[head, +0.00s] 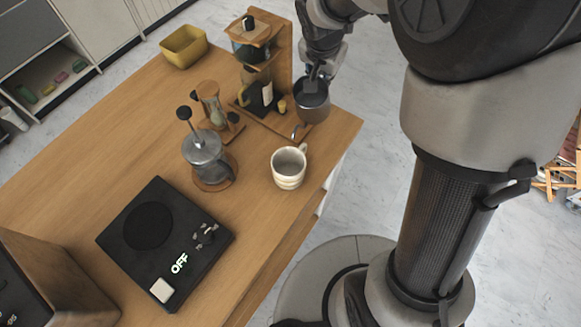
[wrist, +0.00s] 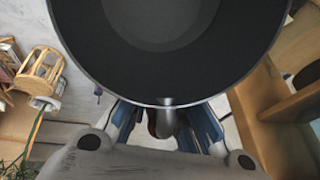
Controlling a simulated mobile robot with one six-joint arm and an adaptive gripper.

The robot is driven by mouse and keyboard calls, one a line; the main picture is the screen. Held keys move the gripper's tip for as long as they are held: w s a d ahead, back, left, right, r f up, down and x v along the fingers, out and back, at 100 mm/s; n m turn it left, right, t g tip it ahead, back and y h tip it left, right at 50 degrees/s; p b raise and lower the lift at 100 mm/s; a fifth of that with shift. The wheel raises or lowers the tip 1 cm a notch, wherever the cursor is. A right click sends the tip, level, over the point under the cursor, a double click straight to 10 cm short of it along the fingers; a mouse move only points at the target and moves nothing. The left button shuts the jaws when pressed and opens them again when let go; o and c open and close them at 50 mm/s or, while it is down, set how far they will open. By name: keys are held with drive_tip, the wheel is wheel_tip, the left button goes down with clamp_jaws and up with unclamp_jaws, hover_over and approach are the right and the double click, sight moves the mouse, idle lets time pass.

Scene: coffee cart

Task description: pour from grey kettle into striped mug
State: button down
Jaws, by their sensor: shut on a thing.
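The grey kettle (head: 312,107) is in my gripper (head: 317,80) near the table's far right corner, beside the wooden coffee stand. It looks roughly upright, with its spout pointing down-left in the head view, towards the mug. I cannot tell whether its base is clear of the wood. In the wrist view the round kettle (wrist: 165,85) fills the top, its dark inside showing, with my gripper (wrist: 165,125) shut at its near side. The striped mug (head: 288,172), cream with faint bands, stands upright on the table near the right edge, apart from the kettle. Its inside looks pale.
A glass press (head: 203,150) stands left of the mug. A black hot plate (head: 190,225) reading OFF lies front left. A yellow bowl (head: 184,46) sits at the back. Bare table surrounds the mug.

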drive_tip(key=shift+r+t+b, duration=0.3)
drive_tip(key=shift+r+b, duration=0.15)
drive_tip(key=shift+b, duration=0.5)
drive_tip(key=shift+r, duration=0.2)
idle(0.4)
drive_tip(key=shift+r, duration=0.4)
drive_tip(key=shift+t, duration=0.3)
drive_tip(key=shift+s+a+r+h, duration=0.1)
drive_tip(key=shift+r+h, duration=0.3)
drive_tip(key=shift+r, duration=0.05)
drive_tip(key=shift+r, duration=0.1)
drive_tip(key=shift+s+r+t, duration=0.1)
drive_tip(key=shift+r+t, duration=0.4)
drive_tip(key=shift+r, duration=0.05)
idle(0.3)
drive_tip(key=shift+f+p, duration=0.1)
drive_tip(key=shift+p, duration=0.35)
idle(1.6)
